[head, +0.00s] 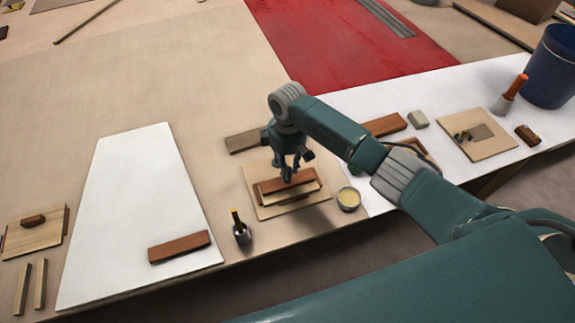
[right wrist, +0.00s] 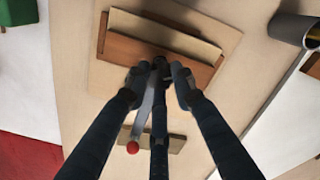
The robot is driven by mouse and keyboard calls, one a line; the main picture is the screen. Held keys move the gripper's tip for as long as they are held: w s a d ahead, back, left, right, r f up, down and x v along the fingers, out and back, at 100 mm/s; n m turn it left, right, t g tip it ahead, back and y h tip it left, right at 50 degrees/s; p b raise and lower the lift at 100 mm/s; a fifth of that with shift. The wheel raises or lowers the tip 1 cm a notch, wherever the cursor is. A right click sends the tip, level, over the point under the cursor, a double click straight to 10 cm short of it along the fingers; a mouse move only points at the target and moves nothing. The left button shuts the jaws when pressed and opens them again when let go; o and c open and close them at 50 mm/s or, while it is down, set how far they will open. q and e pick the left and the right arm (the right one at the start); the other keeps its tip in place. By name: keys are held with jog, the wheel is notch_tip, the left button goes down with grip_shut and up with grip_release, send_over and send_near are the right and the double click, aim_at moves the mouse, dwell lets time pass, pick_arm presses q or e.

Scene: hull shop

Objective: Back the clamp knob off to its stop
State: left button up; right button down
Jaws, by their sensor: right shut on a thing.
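My right gripper (head: 290,174) points down over a light board (head: 257,208) that carries a red-brown wood piece (head: 312,178) and a paler strip. In the right wrist view my right gripper (right wrist: 162,77) has its fingers closed around a small dark part, which I take to be the clamp knob. The fingers hide most of the knob, so its turn position cannot be told. A grey lever with a red ball end (right wrist: 133,147) shows beside the fingers. My left gripper is not in view.
A tin of pale yellow stuff (head: 348,199) stands right of the board. A dark pot with a brush (head: 241,232) stands to its left. A brown block (head: 179,247) lies on a white panel (head: 130,200). A blue bucket (head: 552,70) stands far right.

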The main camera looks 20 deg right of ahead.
jog(key=n, duration=0.6)
jog(key=shift+n, duration=0.3)
jog(key=n, duration=0.3)
jog(key=shift+n, duration=0.3)
jog(key=n, duration=0.3)
jog(key=shift+n, duration=0.3)
jog(key=n+b, duration=0.1)
jog(key=n, duration=0.2)
jog(key=shift+n, duration=0.3)
jog(key=n+b, duration=0.1)
jog(key=n, duration=0.2)
jog(key=shift+n, duration=0.3)
jog(key=n+b, duration=0.1)
jog(key=n, duration=0.2)
jog(key=shift+n, duration=0.3)
jog(key=shift+r+n+b, duration=0.1)
jog(key=shift+n+b, duration=0.6)
jog(key=shift+n, duration=1.2)
jog(key=shift+w, duration=0.1)
